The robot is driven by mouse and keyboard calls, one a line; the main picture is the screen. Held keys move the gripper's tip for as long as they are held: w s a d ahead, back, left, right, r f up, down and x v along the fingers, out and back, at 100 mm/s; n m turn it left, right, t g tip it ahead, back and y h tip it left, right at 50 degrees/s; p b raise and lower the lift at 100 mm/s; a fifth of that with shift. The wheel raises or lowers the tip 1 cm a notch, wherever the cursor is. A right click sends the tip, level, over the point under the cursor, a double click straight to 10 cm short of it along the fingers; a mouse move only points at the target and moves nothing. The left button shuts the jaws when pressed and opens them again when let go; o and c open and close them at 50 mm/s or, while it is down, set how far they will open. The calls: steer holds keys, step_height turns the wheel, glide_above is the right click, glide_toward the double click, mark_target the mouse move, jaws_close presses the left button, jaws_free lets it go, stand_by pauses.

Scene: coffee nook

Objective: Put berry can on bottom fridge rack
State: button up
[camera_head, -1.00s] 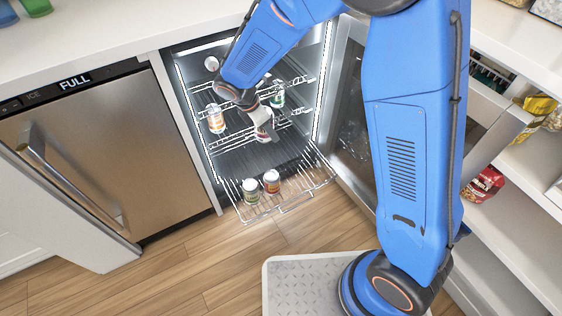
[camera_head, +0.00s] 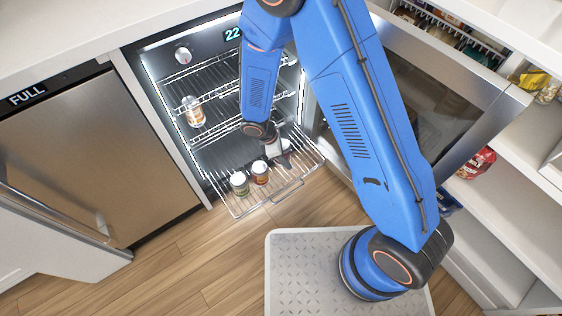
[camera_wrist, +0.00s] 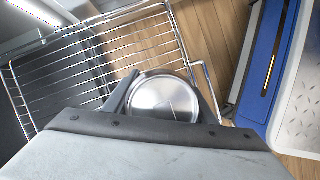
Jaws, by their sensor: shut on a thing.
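My gripper (camera_head: 283,158) is shut on a can (camera_wrist: 165,95), whose round silver lid fills the space between the fingers in the wrist view. Its label is mostly hidden, so I cannot read the flavour. The gripper is low over the right part of the pulled-out bottom fridge rack (camera_head: 272,199), which also shows in the wrist view (camera_wrist: 60,70). I cannot tell whether the can touches the wires. Two cans stand upright on this rack left of my gripper: a green-labelled one (camera_head: 239,183) and an orange-brown one (camera_head: 260,172).
An orange-and-white can (camera_head: 193,111) stands on a higher rack at the left. The open fridge door (camera_head: 415,100) is to the right of my arm. A closed ice maker (camera_head: 90,150) stands left of the fridge. The front right of the bottom rack is clear.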

mark_target(285, 169)
steer(key=shift+f, duration=3)
steer(key=shift+f, duration=0.15)
steer(key=o, duration=1.4)
steer(key=v, duration=1.2)
steer(key=shift+r, duration=0.25)
